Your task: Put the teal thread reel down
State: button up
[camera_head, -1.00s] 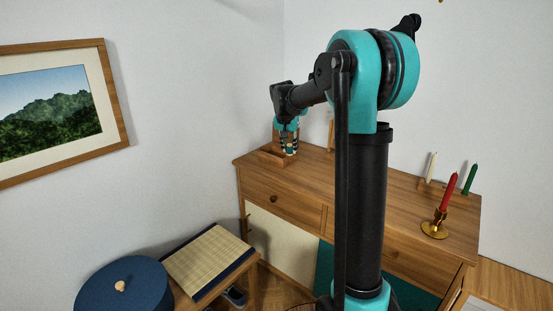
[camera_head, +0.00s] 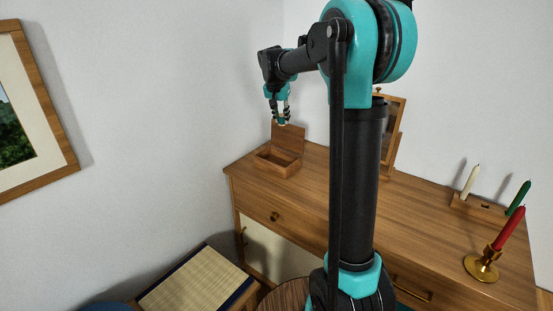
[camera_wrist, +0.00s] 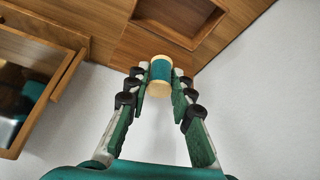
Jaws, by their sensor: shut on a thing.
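The teal thread reel (camera_wrist: 160,72), teal thread between pale wooden ends, sits between my fingertips in the wrist view. My gripper (camera_wrist: 160,80) is shut on it. In the head view my gripper (camera_head: 281,114) points down, above the open wooden box (camera_head: 278,170) at the far left of the dresser. The reel is small and partly covered by the fingers there. The box's lid stands up at the back. In the wrist view the open box (camera_wrist: 133,40) shows beyond the reel, which looks clear of it.
A small framed mirror (camera_head: 392,130) stands behind my arm. At the right are a red candle in a brass holder (camera_head: 481,266) and a wooden holder (camera_head: 478,204) with white and green candles. A wall stands close behind the box.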

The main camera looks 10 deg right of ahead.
notch_tip(320, 180, down, 20)
jog(key=shift+r, duration=0.2)
dwell(0.4)
jog(key=o, duration=0.9)
jog(key=shift+f, duration=0.1)
jog(key=v, duration=1.1)
jog(key=s+d+f+n, duration=0.1)
jog(key=s+f, duration=0.3)
jog(key=s, duration=0.7)
jog(key=s+d+f+n+y, duration=0.1)
jog(key=s+d+f+n, duration=0.1)
jog(key=s, duration=0.9)
jog(key=s+d+f+n+y, duration=0.1)
jog(key=s+f, duration=0.4)
jog(key=s, duration=0.7)
jog(key=shift+s+d+f+n, duration=0.1)
jog(key=shift+d+f+n, duration=0.25)
jog(key=shift+d+n, duration=0.45)
jog(key=shift+a, duration=0.2)
